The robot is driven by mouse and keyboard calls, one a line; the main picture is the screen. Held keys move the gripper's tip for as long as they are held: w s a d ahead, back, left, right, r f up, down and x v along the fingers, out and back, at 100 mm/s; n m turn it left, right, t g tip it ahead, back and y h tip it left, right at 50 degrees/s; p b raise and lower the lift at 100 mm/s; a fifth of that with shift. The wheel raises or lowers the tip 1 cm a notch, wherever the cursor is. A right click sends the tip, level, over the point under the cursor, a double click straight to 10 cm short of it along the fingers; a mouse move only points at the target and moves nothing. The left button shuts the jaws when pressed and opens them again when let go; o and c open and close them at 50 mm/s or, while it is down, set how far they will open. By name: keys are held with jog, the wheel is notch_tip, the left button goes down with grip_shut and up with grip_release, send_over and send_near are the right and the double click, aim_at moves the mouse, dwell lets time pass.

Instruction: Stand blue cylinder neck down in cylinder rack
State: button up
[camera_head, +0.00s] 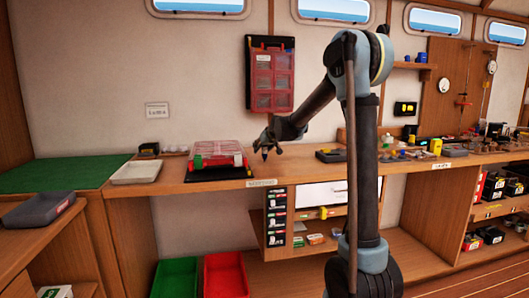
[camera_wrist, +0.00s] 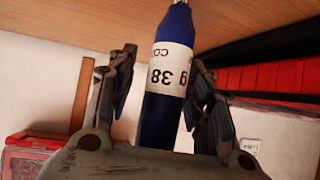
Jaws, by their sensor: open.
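The blue cylinder (camera_wrist: 163,118) with a white label stands between the two fingers of my gripper (camera_wrist: 160,72) in the wrist view. Gaps show beside it; the fingers are open. I cannot tell whether the neck touches anything. I cannot make out the cylinder rack with certainty.
A white tray (camera_head: 137,172) is farther left. A dark tray (camera_head: 331,155) and small clutter lie to the right. A red organiser (camera_head: 271,79) hangs behind.

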jog(key=shift+w, duration=0.1)
grip_shut()
dwell(0.6)
